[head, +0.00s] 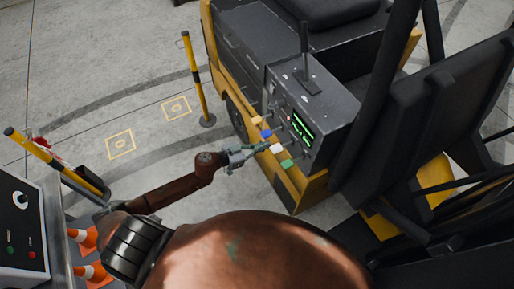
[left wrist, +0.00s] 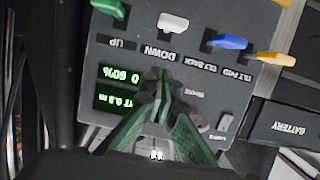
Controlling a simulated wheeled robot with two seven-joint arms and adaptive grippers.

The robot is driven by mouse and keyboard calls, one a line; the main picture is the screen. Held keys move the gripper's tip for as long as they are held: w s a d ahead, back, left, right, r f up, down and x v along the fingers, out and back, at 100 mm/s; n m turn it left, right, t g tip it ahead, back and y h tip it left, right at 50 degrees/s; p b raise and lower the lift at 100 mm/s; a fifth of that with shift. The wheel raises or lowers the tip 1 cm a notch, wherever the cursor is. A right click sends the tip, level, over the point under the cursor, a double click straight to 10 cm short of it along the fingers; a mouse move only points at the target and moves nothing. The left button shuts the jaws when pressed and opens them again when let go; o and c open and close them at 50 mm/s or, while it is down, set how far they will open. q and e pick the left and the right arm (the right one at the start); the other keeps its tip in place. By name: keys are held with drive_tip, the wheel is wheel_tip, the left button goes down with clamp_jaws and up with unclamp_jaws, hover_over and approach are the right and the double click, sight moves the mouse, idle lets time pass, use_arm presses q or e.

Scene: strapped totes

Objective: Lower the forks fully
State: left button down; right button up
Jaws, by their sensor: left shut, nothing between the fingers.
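The forklift control panel (head: 297,112) carries green, white, blue and yellow levers on its side. The white lever (head: 277,148) stands by a label reading DOWN in the left wrist view (left wrist: 172,22). The green lever (head: 287,163) is by the UP label and also shows there (left wrist: 108,7). The blue lever (head: 266,134) and yellow lever (head: 256,120) are by the tilt labels. A lit green display (left wrist: 118,88) seems to read 0.8 m on one line. My left gripper (head: 264,147) is shut and empty near the white lever; contact is unclear. The forks are not visible.
A black joystick (head: 305,55) rises from the console. The black seat (head: 430,110) is at the right. Yellow-black posts (head: 194,75) and orange cones (head: 88,238) stand at the left. The floor between is open.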

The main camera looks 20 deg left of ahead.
sight(272, 148)
use_arm(q)
drive_tip(key=w+d+f, duration=0.2)
drive_tip(key=w+f, duration=0.1)
drive_tip(key=shift+w+d+f+b, duration=0.1)
drive_tip(key=shift+d+f+b, duration=0.2)
drive_tip(key=shift+f, duration=0.8)
use_arm(e)
drive_tip(key=shift+f, duration=0.45)
drive_tip(key=shift+s, duration=0.1)
